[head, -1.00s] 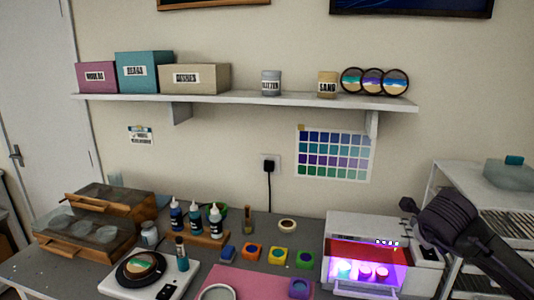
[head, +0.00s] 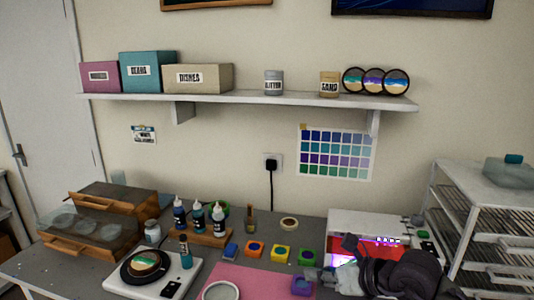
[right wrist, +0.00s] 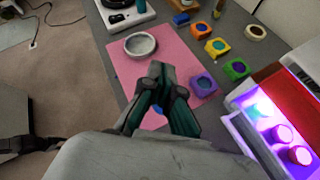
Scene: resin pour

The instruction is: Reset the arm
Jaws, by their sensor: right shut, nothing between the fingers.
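My right gripper (head: 322,276) is in front of the lit curing box (head: 378,226) in the head view, partly covering its glowing opening. In the right wrist view the right gripper (right wrist: 160,72) is shut and empty, its fingertips together above the pink mat (right wrist: 122,62). A purple mould (right wrist: 204,84) lies to the right of the fingertips. A pale round dish (right wrist: 140,45) lies beyond them. My left gripper is in neither view.
The curing box holds glowing round pieces (right wrist: 282,134). A scale (head: 150,278), bottles (head: 198,218) and coloured moulds (head: 280,254) crowd the bench. A wire rack (head: 495,230) stands at the right. The pink mat (head: 255,280) has bare room.

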